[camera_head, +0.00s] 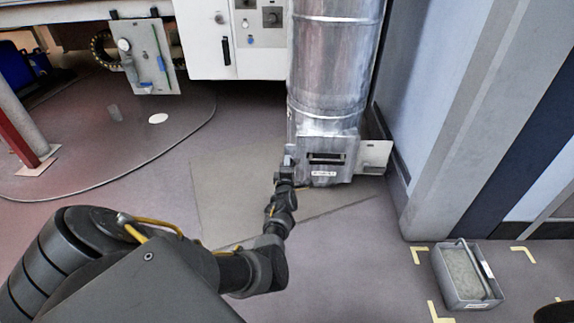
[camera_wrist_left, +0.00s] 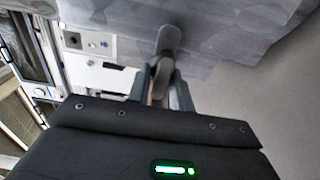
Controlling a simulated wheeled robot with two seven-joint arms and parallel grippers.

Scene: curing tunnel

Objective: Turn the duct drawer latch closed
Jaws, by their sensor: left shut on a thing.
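The silver metal duct (camera_head: 333,75) stands upright in the middle of the head view, with a box-shaped drawer housing (camera_head: 340,145) at its foot. A dark slot and a small label show on the housing's front. My left gripper (camera_head: 289,163) is at the left side of this housing. In the left wrist view, the grey latch handle (camera_wrist_left: 167,45) sits against the metal housing, and my left gripper (camera_wrist_left: 161,85) is shut on its near end. In the head view the latch is mostly hidden by the gripper. My right gripper is not in view.
A pale plate (camera_head: 374,156) sticks out right of the housing. A grey bin (camera_head: 464,276) stands on the floor at the lower right between yellow corner marks. A white cabinet (camera_head: 205,40) hangs left of the duct.

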